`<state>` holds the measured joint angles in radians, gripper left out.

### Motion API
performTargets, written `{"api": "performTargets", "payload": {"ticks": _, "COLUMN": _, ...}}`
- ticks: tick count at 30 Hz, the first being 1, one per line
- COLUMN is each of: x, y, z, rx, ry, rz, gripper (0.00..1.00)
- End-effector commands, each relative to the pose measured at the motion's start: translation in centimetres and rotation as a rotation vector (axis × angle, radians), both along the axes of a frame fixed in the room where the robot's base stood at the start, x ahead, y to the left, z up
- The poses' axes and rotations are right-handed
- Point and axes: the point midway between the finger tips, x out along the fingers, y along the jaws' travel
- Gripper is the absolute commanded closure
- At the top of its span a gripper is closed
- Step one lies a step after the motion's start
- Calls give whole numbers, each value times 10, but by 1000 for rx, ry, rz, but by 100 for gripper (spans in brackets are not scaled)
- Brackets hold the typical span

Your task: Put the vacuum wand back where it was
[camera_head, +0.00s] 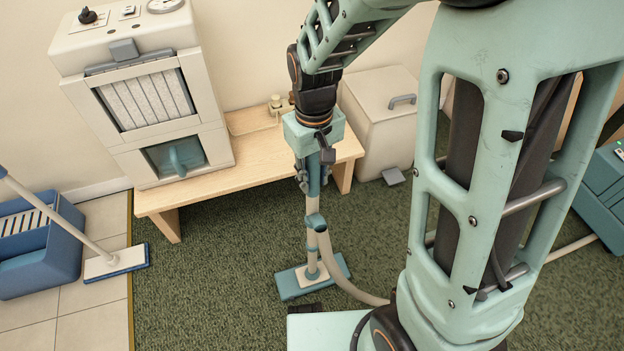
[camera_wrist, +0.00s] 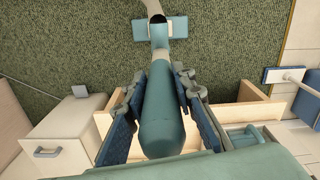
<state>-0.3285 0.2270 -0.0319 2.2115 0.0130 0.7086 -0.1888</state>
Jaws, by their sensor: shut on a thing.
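The vacuum wand (camera_head: 312,222) stands about upright on the green carpet in the head view, with its flat teal and cream floor head (camera_head: 311,276) at the bottom. A cream hose (camera_head: 340,277) curves from the wand toward the lower right. My gripper (camera_head: 314,172) is at the wand's top, in front of the wooden bench. In the wrist view my gripper (camera_wrist: 162,115) has a finger on each side of the wand's thick teal handle (camera_wrist: 162,118), shut on it. The floor head (camera_wrist: 160,28) shows beyond the handle. My arm hides part of the scene on the right.
The low wooden bench (camera_head: 232,168) bears a tall cream machine (camera_head: 145,100). A cream box (camera_head: 383,118) with a grey handle stands right of the bench. A blue bucket (camera_head: 38,245) and a mop (camera_head: 115,263) are on tiles at left. A teal case (camera_head: 602,200) is at right. Carpet left of the wand is clear.

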Motion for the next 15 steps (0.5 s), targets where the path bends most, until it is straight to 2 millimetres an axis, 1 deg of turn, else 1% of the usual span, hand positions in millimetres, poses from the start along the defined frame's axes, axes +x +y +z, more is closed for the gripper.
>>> {"api": "performTargets", "payload": {"ticks": 1, "x": 0, "y": 0, "z": -7, "rx": 1, "ry": -4, "rz": 0, "gripper": 100}}
{"api": "performTargets", "payload": {"ticks": 2, "x": 0, "y": 0, "z": -8, "rx": 1, "ry": -4, "rz": 0, "gripper": 100}}
{"api": "performTargets", "payload": {"ticks": 10, "x": 0, "y": 0, "z": -6, "rx": 1, "ry": -5, "rz": 0, "gripper": 100}}
{"api": "performTargets", "payload": {"ticks": 14, "x": 0, "y": 0, "z": -9, "rx": 1, "ry": -5, "rz": 0, "gripper": 100}}
{"api": "performTargets", "payload": {"ticks": 15, "x": -1, "y": 0, "z": -11, "rx": 1, "ry": -2, "rz": 0, "gripper": 75}}
